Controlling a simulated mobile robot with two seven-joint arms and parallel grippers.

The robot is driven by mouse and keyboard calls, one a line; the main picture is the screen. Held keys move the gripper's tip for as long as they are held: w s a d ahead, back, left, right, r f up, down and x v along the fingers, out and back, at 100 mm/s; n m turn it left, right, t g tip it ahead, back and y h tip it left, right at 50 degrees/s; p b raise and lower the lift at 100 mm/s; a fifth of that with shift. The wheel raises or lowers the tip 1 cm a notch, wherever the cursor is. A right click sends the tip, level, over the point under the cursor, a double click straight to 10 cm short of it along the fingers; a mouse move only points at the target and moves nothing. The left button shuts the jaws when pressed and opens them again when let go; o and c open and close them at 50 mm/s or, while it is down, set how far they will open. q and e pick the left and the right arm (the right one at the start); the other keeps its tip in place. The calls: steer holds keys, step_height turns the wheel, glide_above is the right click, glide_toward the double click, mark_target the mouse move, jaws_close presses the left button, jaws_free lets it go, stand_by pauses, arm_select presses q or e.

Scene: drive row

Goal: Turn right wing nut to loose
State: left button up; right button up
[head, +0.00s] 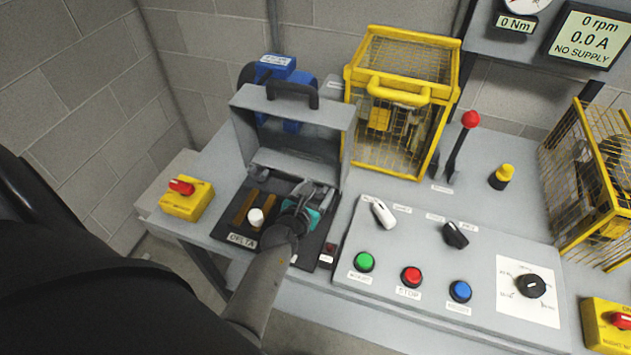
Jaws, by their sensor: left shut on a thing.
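The open grey terminal box (335,158) has its lid raised, with a dark handle on top. In front of it is a black board marked DELTA, with brass-coloured bars (242,208) on its left. A pale round nut (256,217) stands on the board's left part. My left gripper (306,199) reaches down onto the right part of the board, shut. The right wing nut sits at its fingers and is mostly hidden by them, so its angle cannot be read. A teal piece shows beside the gripper. My right gripper is out of view.
A yellow box with a red switch (182,188) stands at the left. A yellow cage (400,100) and a red-knobbed lever (470,119) stand behind. The sloped panel at right carries a green button (364,261), a red button (411,276) and a blue button (460,291).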

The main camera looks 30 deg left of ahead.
arm_select(q)
steer(key=shift+n+y+p, duration=0.4)
steer(key=shift+y+p, duration=0.05)
steer(key=shift+y, duration=0.05)
steer(key=o, duration=1.4)
steer(key=shift+c, duration=0.2)
